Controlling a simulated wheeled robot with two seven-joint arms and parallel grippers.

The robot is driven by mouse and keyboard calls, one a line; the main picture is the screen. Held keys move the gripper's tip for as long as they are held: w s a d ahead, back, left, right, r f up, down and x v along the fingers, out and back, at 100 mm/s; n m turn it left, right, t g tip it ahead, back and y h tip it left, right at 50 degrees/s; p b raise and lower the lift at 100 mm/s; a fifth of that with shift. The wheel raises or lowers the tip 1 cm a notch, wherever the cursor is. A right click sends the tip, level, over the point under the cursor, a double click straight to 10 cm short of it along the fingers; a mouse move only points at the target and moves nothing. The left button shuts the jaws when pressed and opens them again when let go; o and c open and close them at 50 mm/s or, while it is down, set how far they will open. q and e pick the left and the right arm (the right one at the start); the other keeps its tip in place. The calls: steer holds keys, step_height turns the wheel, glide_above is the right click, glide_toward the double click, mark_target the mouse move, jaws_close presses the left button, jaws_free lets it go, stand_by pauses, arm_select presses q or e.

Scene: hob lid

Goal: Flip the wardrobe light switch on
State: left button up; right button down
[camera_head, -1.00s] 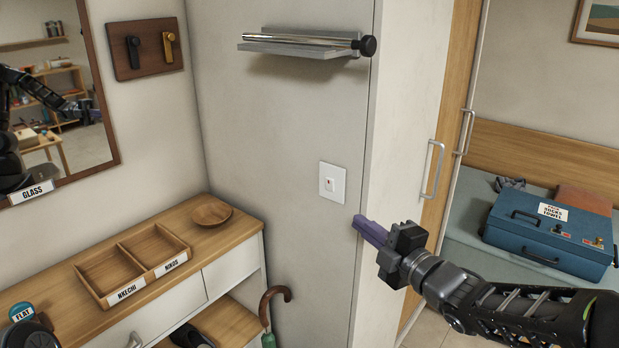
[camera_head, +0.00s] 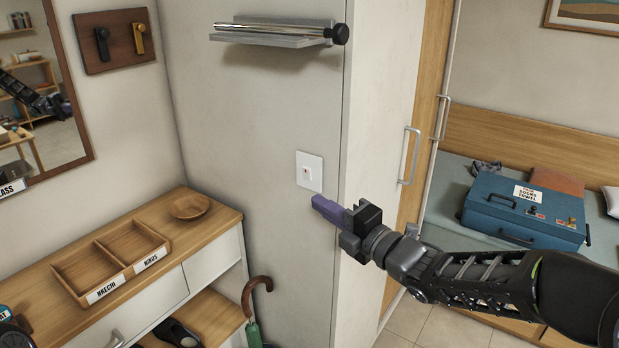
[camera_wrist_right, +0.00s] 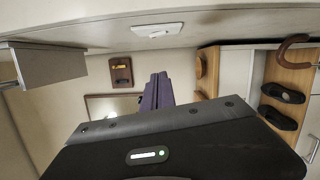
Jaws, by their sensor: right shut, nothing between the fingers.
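The light switch is a white wall plate (camera_head: 310,171) with a small rocker and a red mark, on the grey side panel of the wardrobe. It also shows at the top of the right wrist view (camera_wrist_right: 158,30). My right gripper (camera_head: 324,207) has purple fingers, shut and empty. In the head view its tips appear just below and slightly right of the plate; I cannot tell whether they touch the panel. The purple fingers also show in the right wrist view (camera_wrist_right: 156,92). My left gripper is not clearly in view.
A shelf with a metal rod (camera_head: 280,33) sticks out above the switch. The wardrobe door handle (camera_head: 409,156) is to the right. A wooden-topped cabinet (camera_head: 215,215) with a divided tray (camera_head: 75,275) and a bowl (camera_head: 190,207) stands lower left. An umbrella (camera_head: 253,310) hangs below.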

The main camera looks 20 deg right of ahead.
mark_target(310, 179)
steer(key=w+p, duration=0.1)
steer(key=w, duration=0.2)
steer(key=w+p, duration=0.2)
steer(key=w, duration=0.1)
steer(key=w+a+r+p, duration=0.1)
steer(key=w, duration=0.2)
steer(key=shift+w+d+p, duration=0.25)
steer(key=shift+d+p, duration=0.1)
steer(key=shift+f, duration=0.1)
